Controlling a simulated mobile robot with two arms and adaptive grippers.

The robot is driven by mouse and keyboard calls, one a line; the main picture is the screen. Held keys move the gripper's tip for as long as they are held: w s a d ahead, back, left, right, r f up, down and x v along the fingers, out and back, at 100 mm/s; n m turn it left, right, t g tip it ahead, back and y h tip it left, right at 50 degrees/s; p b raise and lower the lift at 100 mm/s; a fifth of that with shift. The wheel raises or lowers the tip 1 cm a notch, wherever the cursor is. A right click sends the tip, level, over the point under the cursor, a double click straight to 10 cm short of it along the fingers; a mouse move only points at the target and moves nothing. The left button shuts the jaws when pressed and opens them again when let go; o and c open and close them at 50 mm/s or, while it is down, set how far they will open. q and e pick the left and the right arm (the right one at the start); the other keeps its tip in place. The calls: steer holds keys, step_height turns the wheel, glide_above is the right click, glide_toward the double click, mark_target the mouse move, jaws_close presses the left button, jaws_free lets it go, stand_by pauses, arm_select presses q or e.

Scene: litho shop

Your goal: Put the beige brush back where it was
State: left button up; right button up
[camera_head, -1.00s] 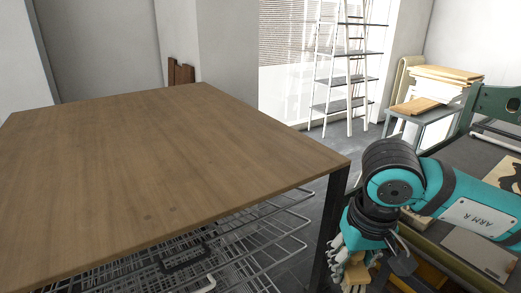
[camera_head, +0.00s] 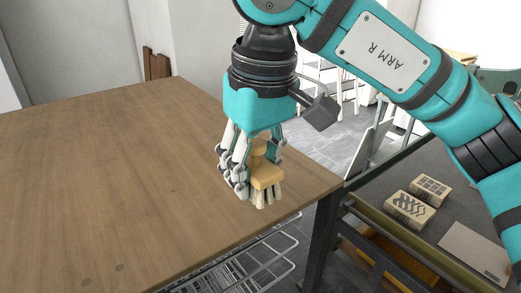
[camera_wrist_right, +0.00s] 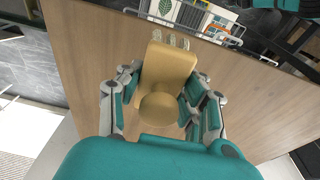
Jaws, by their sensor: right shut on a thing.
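The beige brush (camera_head: 266,178) is held in my right gripper (camera_head: 252,172), bristles pointing down, over the right part of the wooden table (camera_head: 120,180) near its edge. In the right wrist view the brush (camera_wrist_right: 166,72) sits between the two fingers of my right gripper (camera_wrist_right: 160,105), which are closed around its rounded handle. Pale bristle tufts show at its far end. I cannot tell whether the bristles touch the tabletop. My left gripper is not in view.
The tabletop is otherwise bare. Wire racks (camera_head: 250,262) sit below its front edge. On the right, a dark press bed (camera_head: 450,190) carries two patterned blocks (camera_head: 410,209) and a flat beige board (camera_head: 475,252). A gap lies between table and bed.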

steer(key=w+p, duration=0.1)
steer(key=w, duration=0.4)
steer(key=shift+w+d+f+p, duration=0.15)
steer(key=shift+w+f+p, duration=0.05)
steer(key=shift+w+p, duration=0.15)
steer(key=shift+w+f, duration=0.1)
steer(key=shift+w, duration=0.3)
steer(key=shift+w+d, duration=0.1)
steer(key=shift+w, duration=0.15)
steer(key=f, duration=0.1)
steer(key=f+p, duration=0.1)
steer(key=p, duration=0.1)
steer(key=shift+w+f, duration=0.25)
steer(key=shift+f, duration=0.15)
steer(key=shift+w+d+f, duration=0.1)
steer(key=shift+f, duration=0.55)
steer(key=o, duration=1)
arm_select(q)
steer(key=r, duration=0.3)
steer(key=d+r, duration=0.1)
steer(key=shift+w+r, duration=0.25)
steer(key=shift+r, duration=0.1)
